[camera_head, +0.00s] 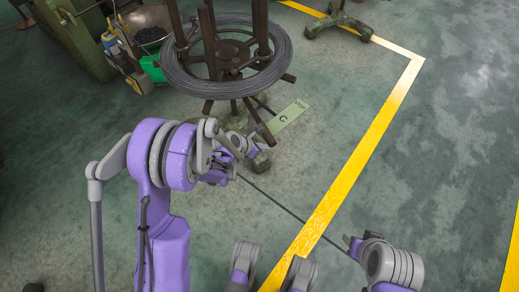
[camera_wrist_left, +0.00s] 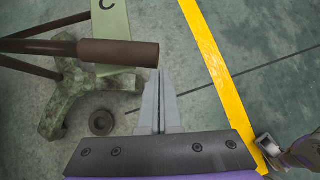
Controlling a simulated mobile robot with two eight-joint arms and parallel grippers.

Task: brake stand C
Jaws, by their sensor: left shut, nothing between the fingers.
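Stand C is a dark brown reel stand (camera_head: 229,58) with a coil of grey wire (camera_head: 180,78) around its uprights. A pale green label (camera_head: 287,116) marked C lies by its foot; part of it shows in the left wrist view (camera_wrist_left: 112,18). My left gripper (camera_head: 258,148) is low beside the stand. In the left wrist view its fingers (camera_wrist_left: 160,88) are shut and empty. A thick brown bar (camera_wrist_left: 118,53) of the stand ends right by the fingertips; I cannot tell whether they touch. My right gripper (camera_head: 352,246) is at the lower right, away from the stand; its fingers are unclear.
The stand's mottled green foot (camera_wrist_left: 62,100) rests on the floor, with a dark ring (camera_wrist_left: 101,122) near it. A yellow floor line (camera_head: 352,165) runs to the right. Green machinery (camera_head: 75,35) and a green bin (camera_head: 153,68) stand at upper left. The floor at right is clear.

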